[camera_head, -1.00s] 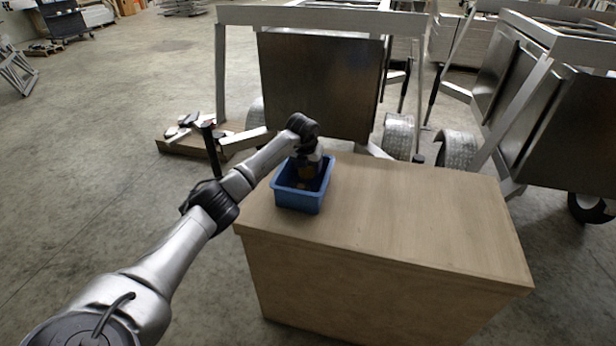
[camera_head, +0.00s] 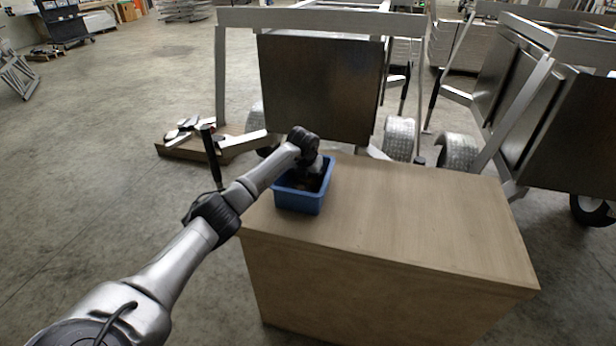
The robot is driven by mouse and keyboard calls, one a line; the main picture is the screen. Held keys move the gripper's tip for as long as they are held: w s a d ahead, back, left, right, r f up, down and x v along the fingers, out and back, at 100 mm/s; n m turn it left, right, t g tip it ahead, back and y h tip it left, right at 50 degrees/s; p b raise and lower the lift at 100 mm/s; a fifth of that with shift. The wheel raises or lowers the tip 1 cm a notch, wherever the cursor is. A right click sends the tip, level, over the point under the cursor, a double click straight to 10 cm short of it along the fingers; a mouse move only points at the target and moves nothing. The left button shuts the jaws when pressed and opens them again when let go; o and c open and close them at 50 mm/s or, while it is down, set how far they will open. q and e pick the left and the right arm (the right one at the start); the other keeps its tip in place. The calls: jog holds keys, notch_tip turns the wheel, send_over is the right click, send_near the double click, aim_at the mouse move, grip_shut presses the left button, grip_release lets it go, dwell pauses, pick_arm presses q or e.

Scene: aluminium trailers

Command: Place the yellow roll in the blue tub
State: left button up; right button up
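The blue tub (camera_head: 302,201) stands on the left end of the wooden box top. My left arm comes in from the left, and its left gripper (camera_head: 304,183) points down into the tub. The gripper's fingers are dark and mostly hidden by the wrist and the tub wall, so I cannot tell whether they are open or shut. The yellow roll cannot be made out; the inside of the tub is dark and partly covered by the gripper. My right gripper is not in view.
The wooden box (camera_head: 410,215) has a bare top to the right of the tub. Aluminium trailers (camera_head: 320,85) with wheels stand close behind it. A low pallet with metal parts (camera_head: 195,145) lies on the floor at the left. The concrete floor at the left is open.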

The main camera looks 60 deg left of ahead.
pick_arm(q)
jog(key=shift+r, duration=0.2)
jog(key=p+v, duration=0.4)
jog(key=v, duration=0.7)
jog(key=shift+r, duration=0.15)
jog(key=shift+d+r+p, duration=0.1)
jog(key=shift+r+p, duration=0.2)
jog(key=shift+p, duration=0.05)
